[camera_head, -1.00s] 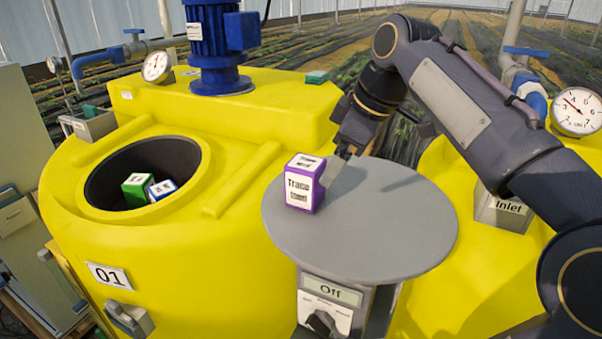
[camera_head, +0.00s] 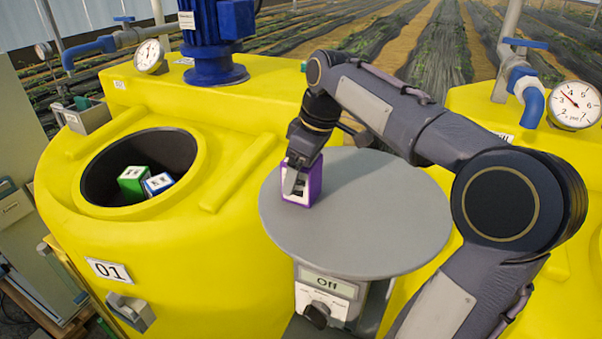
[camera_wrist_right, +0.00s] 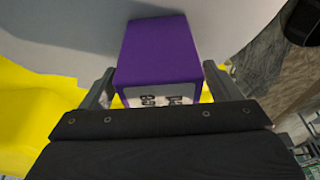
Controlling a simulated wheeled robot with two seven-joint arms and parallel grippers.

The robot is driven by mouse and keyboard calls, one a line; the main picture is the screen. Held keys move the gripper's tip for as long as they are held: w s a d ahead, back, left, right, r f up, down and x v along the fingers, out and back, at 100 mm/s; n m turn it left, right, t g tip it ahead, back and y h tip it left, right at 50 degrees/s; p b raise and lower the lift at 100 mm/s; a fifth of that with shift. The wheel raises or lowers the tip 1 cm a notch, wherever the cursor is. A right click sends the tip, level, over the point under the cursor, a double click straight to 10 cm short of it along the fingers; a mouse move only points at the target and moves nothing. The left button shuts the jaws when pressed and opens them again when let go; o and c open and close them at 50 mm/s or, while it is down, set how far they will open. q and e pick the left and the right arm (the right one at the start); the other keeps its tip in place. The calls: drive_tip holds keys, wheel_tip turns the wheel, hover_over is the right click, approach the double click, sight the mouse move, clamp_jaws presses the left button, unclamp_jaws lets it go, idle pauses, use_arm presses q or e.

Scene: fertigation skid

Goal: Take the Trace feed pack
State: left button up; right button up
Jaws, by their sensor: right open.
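The Trace feed pack (camera_head: 315,184) is a purple box with a white label. It stands on the round grey table (camera_head: 390,235), near the table's left edge. My right gripper (camera_head: 295,180) is at the pack, partly covering its label in the head view. In the right wrist view the purple pack (camera_wrist_right: 160,50) lies between the two fingers of my right gripper (camera_wrist_right: 158,90), one finger on each side. The jaws are open. My left gripper is not in view.
A yellow tank (camera_head: 190,270) with an open round hatch stands left; a green pack (camera_head: 132,181) and a blue pack (camera_head: 158,184) lie inside the hatch. A control box (camera_head: 325,295) reading Off sits under the table. A gauge (camera_head: 573,104) and pipes stand right.

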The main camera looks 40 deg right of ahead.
drive_tip(key=shift+x, duration=0.8)
drive_tip(key=shift+c, duration=0.5)
drive_tip(key=c, duration=1.2)
drive_tip(key=shift+r, duration=0.15)
